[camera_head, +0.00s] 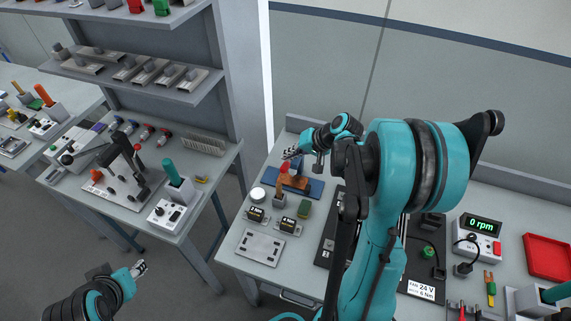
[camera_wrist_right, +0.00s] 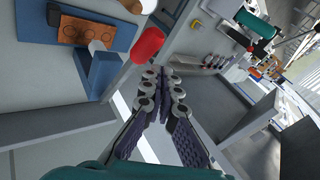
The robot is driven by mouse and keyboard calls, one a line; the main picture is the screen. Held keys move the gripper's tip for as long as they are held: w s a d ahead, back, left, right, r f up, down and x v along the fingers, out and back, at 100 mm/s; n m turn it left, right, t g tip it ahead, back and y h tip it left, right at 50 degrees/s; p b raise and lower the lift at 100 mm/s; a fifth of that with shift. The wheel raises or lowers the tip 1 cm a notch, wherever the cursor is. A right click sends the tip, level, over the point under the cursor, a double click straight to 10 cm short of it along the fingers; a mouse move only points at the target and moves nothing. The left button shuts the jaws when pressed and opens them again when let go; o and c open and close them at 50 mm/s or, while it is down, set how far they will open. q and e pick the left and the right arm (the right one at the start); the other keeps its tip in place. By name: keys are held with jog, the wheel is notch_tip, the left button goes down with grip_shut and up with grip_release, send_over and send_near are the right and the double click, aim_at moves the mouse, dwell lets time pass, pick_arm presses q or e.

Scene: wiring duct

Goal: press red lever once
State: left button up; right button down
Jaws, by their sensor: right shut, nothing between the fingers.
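The red lever's rounded tip (camera_head: 285,167) shows on the table at the centre of the head view, beside the blue base (camera_head: 314,189). In the right wrist view a bright red rounded end (camera_wrist_right: 149,44) lies just beyond my fingertips. My right gripper (camera_head: 291,153) is shut and empty, a little above the red tip in the head view. Its fingers (camera_wrist_right: 162,78) show closed together in the wrist view, seemingly apart from the red end. My left gripper (camera_head: 140,268) hangs low at the lower left, away from the table; its jaws are too small to judge.
Two small black-faced units (camera_head: 256,214) and a metal plate (camera_head: 260,247) lie in front of the lever. My right arm covers the table's middle. A motor readout (camera_head: 481,226) and red tray (camera_head: 548,256) stand at the right. A shelf bench stands at the left.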

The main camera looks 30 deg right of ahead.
aim_at(288, 167)
dwell(0.8)
jog(key=shift+a+f+b, duration=0.1)
jog(key=shift+f+b, duration=0.3)
jog(key=shift+b, duration=0.05)
jog(key=shift+s+a+f+b, duration=0.15)
jog(key=shift+f+b, duration=0.4)
jog(key=shift+f, duration=0.1)
jog(key=shift+s+a+f+b, duration=0.15)
jog(key=shift+f+b, duration=0.45)
jog(key=shift+f, duration=0.05)
jog(key=shift+s+a+f+b, duration=0.15)
jog(key=shift+f+b, duration=0.4)
jog(key=shift+f, duration=0.1)
dwell(1.6)
dwell(0.4)
jog(key=shift+w+d+r+p, duration=0.15)
jog(key=shift+r+p, duration=0.4)
jog(key=shift+r, duration=0.25)
jog(key=shift+w+d+r+p, duration=0.2)
jog(key=shift+r+p, duration=0.4)
jog(key=shift+r, duration=0.2)
jog(key=shift+w+d+r+p, duration=0.1)
jog(key=shift+d+r+p, duration=0.05)
jog(key=shift+r+p, duration=0.55)
jog(key=shift+r, duration=0.15)
jog(key=r+p, duration=0.2)
jog(key=r, duration=0.1)
jog(key=w+d+r+p, duration=0.1)
jog(key=shift+r, duration=0.3)
jog(key=shift+d, duration=0.1)
